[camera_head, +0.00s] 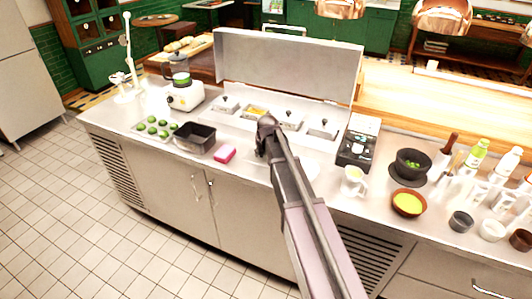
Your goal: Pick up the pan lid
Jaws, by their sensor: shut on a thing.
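The counter unit has a row of inset pans below a raised steel cover (285,62). Pan lids with dark knobs show at the left (228,105), the middle (291,121) and the right (323,130). A pan with yellow food (256,111) between the left and middle ones stands uncovered. My gripper (264,148) is at the front of this row, over the steel counter, and is shut. What it holds is mostly hidden by the gripper and arm; it appears to be a pan lid, but its outline is not clear.
Left of my gripper are a pink sponge (225,153), a dark square tub (194,138), a tray of green limes (152,130) and a blender (182,92). To the right are a black scale (357,147), a jug (353,181), bowls, bottles and cups.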

